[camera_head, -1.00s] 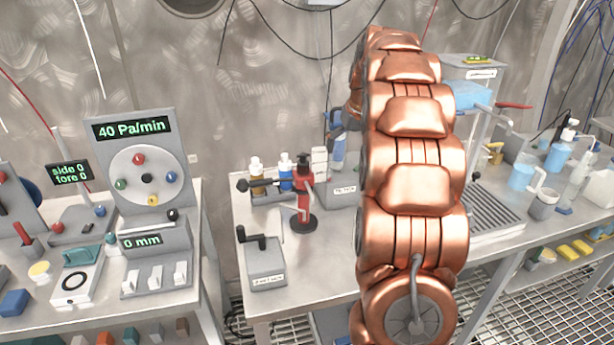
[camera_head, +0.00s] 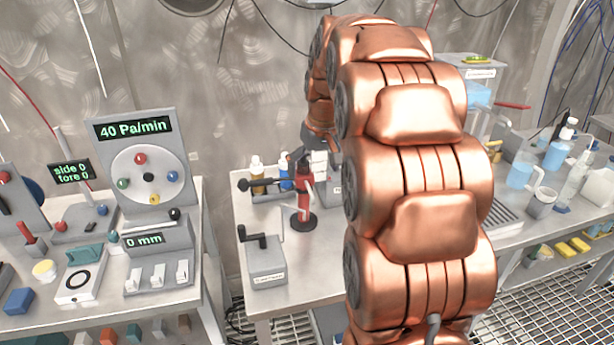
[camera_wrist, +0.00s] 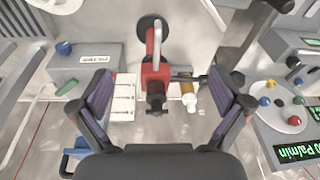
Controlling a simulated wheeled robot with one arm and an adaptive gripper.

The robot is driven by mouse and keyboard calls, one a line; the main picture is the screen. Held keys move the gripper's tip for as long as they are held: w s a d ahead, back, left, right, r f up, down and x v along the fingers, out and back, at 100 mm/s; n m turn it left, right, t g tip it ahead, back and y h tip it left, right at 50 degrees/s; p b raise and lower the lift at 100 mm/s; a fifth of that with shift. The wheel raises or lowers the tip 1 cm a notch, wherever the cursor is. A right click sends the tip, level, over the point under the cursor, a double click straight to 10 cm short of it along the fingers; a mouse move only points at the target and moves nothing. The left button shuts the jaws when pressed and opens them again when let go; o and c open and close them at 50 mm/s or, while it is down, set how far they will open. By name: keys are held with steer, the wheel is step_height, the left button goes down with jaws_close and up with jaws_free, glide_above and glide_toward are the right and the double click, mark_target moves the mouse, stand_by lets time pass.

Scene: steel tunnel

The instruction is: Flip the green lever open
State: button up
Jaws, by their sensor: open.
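A small green lever (camera_wrist: 67,87) sticks out from the side of a grey labelled box (camera_wrist: 88,62) at the left of the wrist view. My gripper (camera_wrist: 163,95) is open and empty, its purple-padded fingers spread. The lever lies outside the left finger, not between the fingers. A red stand (camera_wrist: 155,75) with a black base and side arm shows between the fingers; I cannot tell how far below it is. The red stand also shows in the head view (camera_head: 304,196). There my arm covers most of the grey box, and the lever is hidden.
A grey crank box (camera_head: 267,262) stands at the table's front left. Bottles (camera_head: 257,174) stand behind the red stand. A gauge panel (camera_head: 140,165) is on the left table, beyond a gap. Glassware (camera_head: 525,168) stands at the right.

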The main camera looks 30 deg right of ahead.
steer(key=shift+s+a+f, duration=0.1)
steer(key=shift+s+a, duration=0.45)
steer(key=shift+a, duration=0.3)
steer(key=shift+s+a, duration=0.5)
steer(key=shift+a, duration=0.35)
